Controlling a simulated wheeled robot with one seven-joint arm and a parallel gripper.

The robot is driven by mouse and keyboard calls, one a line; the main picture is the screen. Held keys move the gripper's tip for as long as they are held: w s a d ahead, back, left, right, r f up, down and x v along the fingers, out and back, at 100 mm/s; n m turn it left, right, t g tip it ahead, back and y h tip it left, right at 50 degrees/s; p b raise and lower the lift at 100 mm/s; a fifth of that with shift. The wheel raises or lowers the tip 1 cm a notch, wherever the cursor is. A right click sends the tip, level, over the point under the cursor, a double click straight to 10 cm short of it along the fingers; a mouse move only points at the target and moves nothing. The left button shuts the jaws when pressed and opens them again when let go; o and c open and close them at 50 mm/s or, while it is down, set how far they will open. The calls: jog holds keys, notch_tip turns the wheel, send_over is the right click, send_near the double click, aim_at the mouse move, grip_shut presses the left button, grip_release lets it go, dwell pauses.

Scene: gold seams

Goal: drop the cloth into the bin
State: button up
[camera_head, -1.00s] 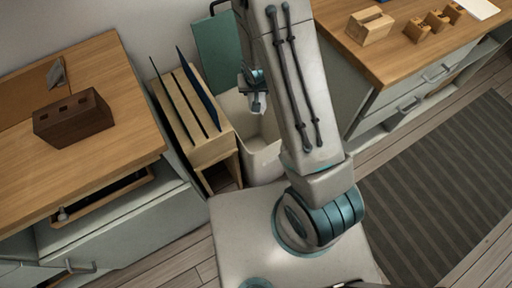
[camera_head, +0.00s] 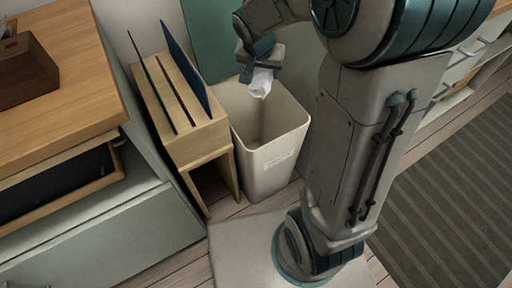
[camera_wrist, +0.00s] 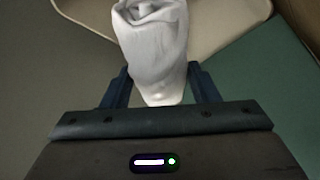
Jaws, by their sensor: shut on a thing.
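A white cloth (camera_head: 261,83) hangs crumpled from my gripper (camera_head: 260,68) in the head view. My gripper is shut on the cloth, above the open top of the bin, near its back side.
A wooden rack (camera_head: 196,137) with upright thin boards stands just left of the bin. A wooden-topped counter (camera_head: 75,85) with a dark brown box (camera_head: 22,72) is farther left. A green panel (camera_head: 212,40) is behind the bin. A striped mat (camera_head: 450,205) lies at right.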

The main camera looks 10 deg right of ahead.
notch_tip(320, 180, down, 6)
jog(key=b, duration=0.4)
jog(key=o, duration=1)
jog(key=shift+o, duration=0.2)
jog(key=shift+r, duration=0.15)
jog(key=p+v, duration=0.5)
jog(key=v, duration=0.8)
jog(key=shift+s+a+r, duration=0.15)
jog(key=shift+r, duration=0.15)
